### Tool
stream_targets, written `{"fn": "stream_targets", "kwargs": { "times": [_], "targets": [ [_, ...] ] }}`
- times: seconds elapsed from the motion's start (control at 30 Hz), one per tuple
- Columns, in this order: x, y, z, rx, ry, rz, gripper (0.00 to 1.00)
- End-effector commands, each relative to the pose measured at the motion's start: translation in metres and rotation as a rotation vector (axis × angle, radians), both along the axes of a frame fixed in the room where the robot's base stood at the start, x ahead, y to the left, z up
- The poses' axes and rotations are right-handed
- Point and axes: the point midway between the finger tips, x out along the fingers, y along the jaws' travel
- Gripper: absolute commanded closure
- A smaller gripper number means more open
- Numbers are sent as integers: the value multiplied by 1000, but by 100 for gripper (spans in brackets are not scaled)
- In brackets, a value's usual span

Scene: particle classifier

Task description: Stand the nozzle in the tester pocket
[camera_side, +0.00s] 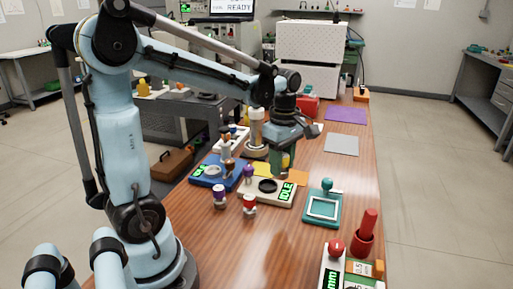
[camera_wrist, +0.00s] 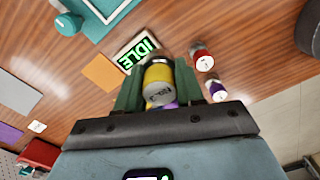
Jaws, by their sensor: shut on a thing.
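My gripper (camera_side: 284,162) is shut on a yellow nozzle with a grey end. In the wrist view the nozzle (camera_wrist: 158,80) sits between the green fingers, its labelled grey end toward the camera. The tester (camera_side: 250,192) is a pale box with a dark round pocket (camera_side: 267,186) and a green screen reading IDLE. The nozzle is held above the tester's back edge, right of the pocket in the side view. In the wrist view only the IDLE screen (camera_wrist: 137,50) shows clearly; the pocket is hidden behind the nozzle and gripper.
A purple nozzle (camera_side: 219,196) and a red nozzle (camera_side: 249,205) stand in front of the tester. A blue device (camera_side: 205,172) is to its left. A teal frame stand (camera_side: 322,219) is to its right. Flat mats lie behind, with bare wood between.

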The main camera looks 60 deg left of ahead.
Motion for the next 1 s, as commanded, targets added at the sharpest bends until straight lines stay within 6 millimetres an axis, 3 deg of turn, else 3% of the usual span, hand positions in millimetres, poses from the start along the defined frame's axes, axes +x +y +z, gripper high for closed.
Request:
{"fn": "stream_targets", "kwargs": {
  "times": [0.2, 0.4, 0.57, 0.83, 1.0],
  "targets": [
    [3, 47, -28, 0, 0, 3, 96],
    [5, 72, -43, 0, 0, -1, 96],
    [5, 77, -51, 0, 0, -5, 96],
    [5, 76, -82, 0, 0, -5, 96],
    [5, 76, -87, 0, 0, -5, 96]
  ]
}}
